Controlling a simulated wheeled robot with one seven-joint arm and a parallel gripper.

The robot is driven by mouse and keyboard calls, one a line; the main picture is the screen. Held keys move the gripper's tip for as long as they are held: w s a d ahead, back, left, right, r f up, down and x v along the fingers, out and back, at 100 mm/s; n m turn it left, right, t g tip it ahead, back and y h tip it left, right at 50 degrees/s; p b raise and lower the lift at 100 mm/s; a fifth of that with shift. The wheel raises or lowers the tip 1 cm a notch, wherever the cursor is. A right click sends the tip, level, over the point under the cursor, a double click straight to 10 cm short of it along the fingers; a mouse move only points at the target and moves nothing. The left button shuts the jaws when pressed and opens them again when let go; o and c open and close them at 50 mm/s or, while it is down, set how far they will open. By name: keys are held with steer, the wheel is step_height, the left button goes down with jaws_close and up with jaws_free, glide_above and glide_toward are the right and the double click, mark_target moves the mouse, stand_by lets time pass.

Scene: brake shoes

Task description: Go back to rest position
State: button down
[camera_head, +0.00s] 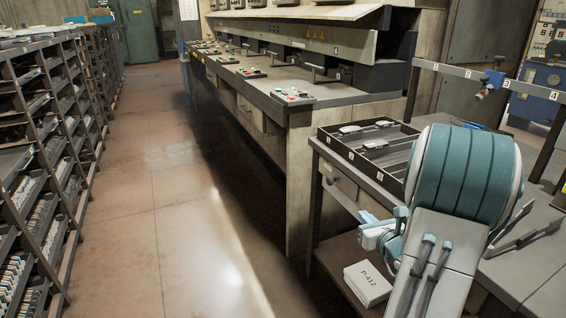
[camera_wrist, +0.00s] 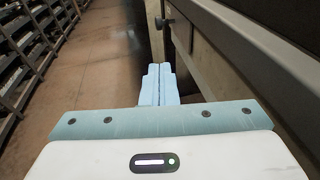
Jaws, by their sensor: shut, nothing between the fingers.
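My gripper (camera_wrist: 159,72) shows in the wrist view with its two light blue fingers pressed together, and nothing is between them. In the head view my gripper (camera_head: 366,232) hangs folded beside the left side of the side table, above its lower shelf. My arm's teal and white links stand over the front right of that table and hide part of it. In the wrist view the fingers point along the aisle floor, beside a bench leg.
The side table (camera_head: 340,160) holds a dark divided tray (camera_head: 350,150) with metal parts. A white box marked P-412 (camera_head: 367,284) lies on the lower shelf. A long workbench (camera_head: 290,100) runs behind. Shelving (camera_head: 45,150) lines the left. The aisle floor (camera_head: 155,170) is clear.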

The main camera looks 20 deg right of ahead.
steer(key=s+a+r+n+g+y+p, duration=0.1)
steer(key=a+r+n+g+y+p, duration=0.15)
steer(key=a+r+n, duration=0.35)
steer(key=s+a+r+n+g+y+p, duration=0.1)
steer(key=a+r+n+g+y+p, duration=0.2)
steer(key=a, duration=0.6)
steer(key=s+a+r+n+g+y+p, duration=0.1)
steer(key=a+r+n+y+p, duration=0.25)
steer(key=a+n, duration=0.3)
steer(key=s+a+r+n+g+p, duration=0.4)
steer(key=s+a+n+g+p, duration=0.2)
steer(key=s+a+n, duration=0.25)
steer(key=s+d+r+n+h+p, duration=0.4)
steer(key=s+r+n+h+p, duration=0.3)
steer(key=r+n, duration=0.3)
steer(key=n+g+h+p, duration=0.1)
steer(key=n, duration=0.1)
steer(key=shift+s+n, duration=0.25)
steer(key=shift+n, duration=0.05)
